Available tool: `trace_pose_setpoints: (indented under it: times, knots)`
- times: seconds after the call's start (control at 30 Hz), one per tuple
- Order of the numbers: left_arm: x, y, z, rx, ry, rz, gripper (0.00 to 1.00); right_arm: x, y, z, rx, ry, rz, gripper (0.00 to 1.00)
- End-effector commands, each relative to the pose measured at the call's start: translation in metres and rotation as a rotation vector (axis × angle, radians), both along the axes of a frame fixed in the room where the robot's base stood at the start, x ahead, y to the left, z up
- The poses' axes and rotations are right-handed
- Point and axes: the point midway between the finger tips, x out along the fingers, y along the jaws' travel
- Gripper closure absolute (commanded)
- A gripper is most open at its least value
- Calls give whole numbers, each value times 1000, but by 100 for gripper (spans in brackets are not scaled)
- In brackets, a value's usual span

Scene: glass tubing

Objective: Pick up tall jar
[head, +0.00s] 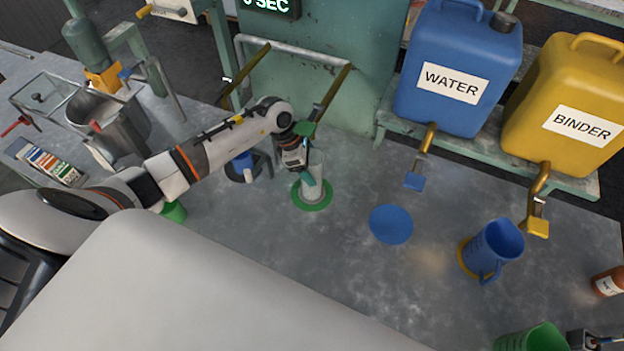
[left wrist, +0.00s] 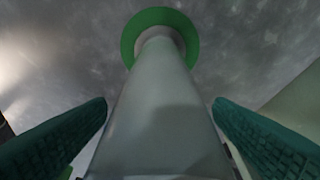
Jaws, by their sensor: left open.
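The tall jar (head: 314,190) is a clear, whitish cylinder standing upright on a round green mat (head: 303,203) on the grey table. It fills the middle of the left wrist view (left wrist: 160,110), with the green mat (left wrist: 160,14) around its base. My left gripper (head: 312,178) is at the jar, reaching in from the left. Its two dark green fingers are open, one on each side of the jar, with a gap still visible on both sides in the left wrist view (left wrist: 158,125). My right gripper is not in view.
A blue round mat (head: 390,224) lies right of the jar. Blue water (head: 455,75) and yellow binder (head: 565,105) containers stand behind on a shelf with taps. A blue jug (head: 494,248) stands farther right. A metal pot (head: 125,125) is at left. The front middle table is clear.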

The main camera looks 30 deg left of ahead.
Motion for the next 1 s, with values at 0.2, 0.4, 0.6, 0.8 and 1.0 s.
trace_pose_setpoints:
  times: [0.2, 0.4, 0.6, 0.8, 1.0]
  knots:
    - [0, 0, 0, 0, 0, 0, 41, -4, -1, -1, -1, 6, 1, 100]
    - [0, 0, 0, -1, 0, 0, 73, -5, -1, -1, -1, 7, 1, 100]
    - [0, 0, 1, 0, -1, 0, 87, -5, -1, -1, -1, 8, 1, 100]
    - [1, 1, 2, 0, -1, 0, 87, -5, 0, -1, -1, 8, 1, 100]
    - [3, 5, 8, 0, -3, 2, 87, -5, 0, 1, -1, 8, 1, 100]
